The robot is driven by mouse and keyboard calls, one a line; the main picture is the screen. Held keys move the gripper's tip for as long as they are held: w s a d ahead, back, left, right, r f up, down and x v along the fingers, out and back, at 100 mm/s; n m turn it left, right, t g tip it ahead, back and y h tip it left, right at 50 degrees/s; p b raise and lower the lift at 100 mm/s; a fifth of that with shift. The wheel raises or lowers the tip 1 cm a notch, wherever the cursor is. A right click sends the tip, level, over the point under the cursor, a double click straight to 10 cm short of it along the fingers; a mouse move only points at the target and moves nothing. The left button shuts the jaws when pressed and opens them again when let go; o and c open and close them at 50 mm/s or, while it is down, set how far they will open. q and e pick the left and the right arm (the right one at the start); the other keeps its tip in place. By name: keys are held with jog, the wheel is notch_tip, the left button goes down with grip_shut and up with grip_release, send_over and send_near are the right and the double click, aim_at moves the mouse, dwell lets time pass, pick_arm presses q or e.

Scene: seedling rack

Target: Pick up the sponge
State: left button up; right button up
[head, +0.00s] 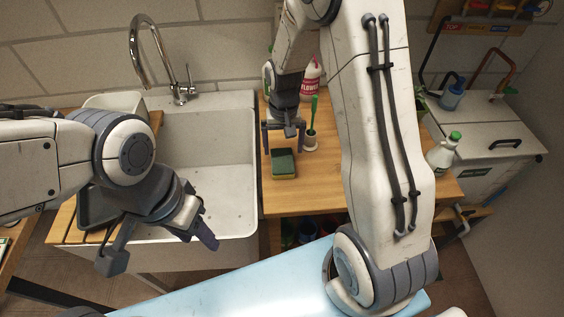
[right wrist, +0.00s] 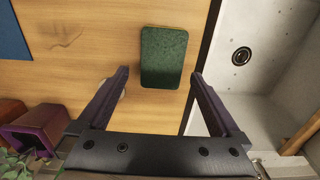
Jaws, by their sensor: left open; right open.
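The sponge (head: 284,163) has a dark green top and a yellow side and lies on the wooden counter right of the sink. In the right wrist view the sponge (right wrist: 164,57) shows its green face, ahead of and between the open fingers. My right gripper (head: 283,148) is open and empty just above and behind the sponge in the head view; its fingers also show in the right wrist view (right wrist: 160,88). I cannot tell the exact height between them. My left gripper (head: 160,252) is open and empty in front of the sink.
The white sink (head: 225,135) with a tall faucet (head: 183,92) is left of the counter (head: 300,202). A red and white bottle (head: 312,80) is behind.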

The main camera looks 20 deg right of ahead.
aim_at(282, 160)
jog(key=f, duration=0.4)
jog(key=shift+s+a+f+p, duration=0.2)
jog(key=shift+f+p, duration=0.1)
jog(key=shift+p, duration=0.1)
jog(key=shift+c, duration=0.3)
jog(key=c, duration=1.2)
jog(key=shift+r, duration=0.15)
notch_tip(282, 160, up, 4)
jog(key=shift+w+b, duration=0.1)
jog(key=shift+b, duration=0.45)
jog(key=s+d+r, duration=0.2)
jog(key=s, duration=0.1)
jog(key=s+d+r+b, duration=0.1)
jog(key=s+d+r, duration=0.1)
jog(key=d, duration=0.1)
jog(key=s+d+r, duration=0.2)
jog(key=s+d, duration=0.1)
jog(key=shift+s+r+b, duration=0.3)
jog(key=shift+s+r, duration=0.05)
jog(key=shift+r, duration=0.05)
